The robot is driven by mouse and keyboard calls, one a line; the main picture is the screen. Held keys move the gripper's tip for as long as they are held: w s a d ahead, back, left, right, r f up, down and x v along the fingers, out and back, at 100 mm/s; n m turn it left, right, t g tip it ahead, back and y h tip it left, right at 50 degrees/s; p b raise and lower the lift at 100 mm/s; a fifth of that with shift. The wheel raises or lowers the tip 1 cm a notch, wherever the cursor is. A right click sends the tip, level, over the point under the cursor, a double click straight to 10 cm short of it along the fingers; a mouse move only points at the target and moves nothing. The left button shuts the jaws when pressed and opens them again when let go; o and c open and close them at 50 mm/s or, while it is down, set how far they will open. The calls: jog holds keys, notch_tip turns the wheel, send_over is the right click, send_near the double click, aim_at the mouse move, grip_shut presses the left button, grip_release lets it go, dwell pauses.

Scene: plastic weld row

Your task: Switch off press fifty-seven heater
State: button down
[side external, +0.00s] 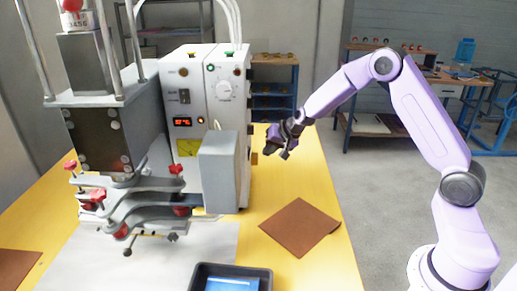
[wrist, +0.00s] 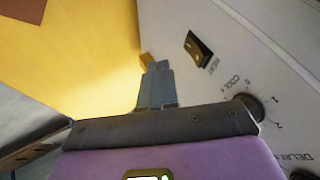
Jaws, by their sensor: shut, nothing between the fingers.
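The press (side external: 105,130) stands on the left with its white control box (side external: 215,60). In the wrist view a dark rocker switch labelled HEAT (wrist: 199,48) sits on a white panel; I cannot tell which side is pressed in. My gripper (side external: 270,148) is just right of the box, above the table. In the wrist view its fingers (wrist: 153,72) are shut and empty, beside and apart from the switch.
A COOL knob (wrist: 248,107) is close to the gripper in the wrist view. A grey block (side external: 219,172) stands before the box. A brown sheet (side external: 300,227) lies on the yellow table (side external: 305,175), and a black tray (side external: 205,270) is at the front. Table around the sheet is clear.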

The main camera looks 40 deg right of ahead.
jog(key=shift+w+a+r, duration=0.25)
jog(key=shift+w+a, duration=0.95)
jog(key=shift+w, duration=0.05)
jog(key=shift+w+a+r, duration=0.1)
jog(key=shift+w+a, duration=0.1)
jog(key=shift+a, duration=0.05)
jog(key=shift+r, duration=0.1)
jog(key=shift+r, duration=0.65)
jog(key=shift+d, duration=0.1)
